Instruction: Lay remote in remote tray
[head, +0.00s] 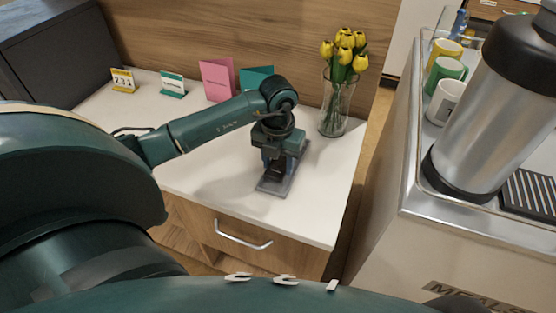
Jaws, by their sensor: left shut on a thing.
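My left gripper (279,163) reaches in from the left over the white bedside top and points down. It is shut on the remote (273,174), a dark thing that shows only in small part between and below the fingers. The remote tray (268,190) is a flat grey tray under the gripper, near the front right of the top. The remote is over or in the tray; I cannot tell if it touches the tray floor. My right gripper is not in view.
A glass vase (335,105) of yellow tulips stands behind and right of the gripper. A pink card (217,80), a teal card (256,77) and small signs stand along the back. A meal cart (415,170) with mugs and a steel flask (500,110) is at right. The top's left part is clear.

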